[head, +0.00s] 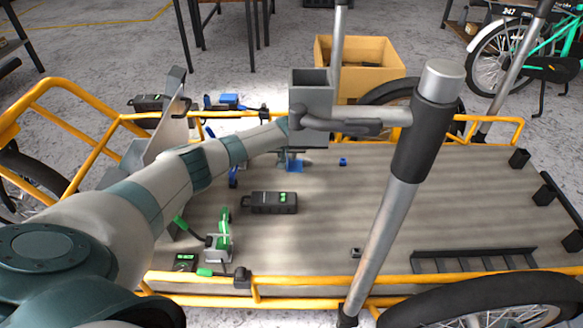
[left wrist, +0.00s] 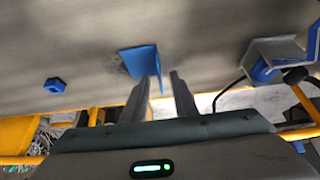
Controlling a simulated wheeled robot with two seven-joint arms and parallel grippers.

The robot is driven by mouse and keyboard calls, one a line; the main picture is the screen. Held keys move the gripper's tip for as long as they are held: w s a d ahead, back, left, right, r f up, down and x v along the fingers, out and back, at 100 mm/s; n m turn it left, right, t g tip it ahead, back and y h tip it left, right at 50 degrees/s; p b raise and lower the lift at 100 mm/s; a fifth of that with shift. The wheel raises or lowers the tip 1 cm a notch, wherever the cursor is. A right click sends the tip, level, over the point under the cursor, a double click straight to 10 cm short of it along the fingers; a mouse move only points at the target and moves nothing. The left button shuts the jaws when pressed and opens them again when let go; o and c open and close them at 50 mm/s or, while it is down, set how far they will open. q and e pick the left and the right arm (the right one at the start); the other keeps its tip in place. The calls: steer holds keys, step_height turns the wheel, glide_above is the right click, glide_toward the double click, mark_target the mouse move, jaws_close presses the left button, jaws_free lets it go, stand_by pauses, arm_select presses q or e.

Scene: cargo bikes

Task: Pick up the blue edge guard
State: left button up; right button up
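The blue edge guard (head: 294,167) is a small angled piece on the grey cargo deck, just below the end of my left arm. It also shows in the left wrist view (left wrist: 139,62), with one flange flat to the deck and the other standing out toward the gripper. My left gripper (left wrist: 161,77) is open, its two fingers apart. The standing flange appears between or just beyond the fingertips; I cannot tell whether they touch. In the head view the arm partly hides the gripper (head: 296,153). My right gripper is not in view.
A small blue nut-like piece (head: 343,161) lies right of the guard. A black device (head: 270,202) and a green clamp (head: 221,228) are nearer. A grey post with a black sleeve (head: 405,165) rises on the right. A yellow rail (head: 340,281) edges the deck.

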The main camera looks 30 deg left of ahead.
arm_select(q)
steer(key=shift+b+x, duration=0.3)
steer(key=shift+x, duration=0.55)
jaws_close()
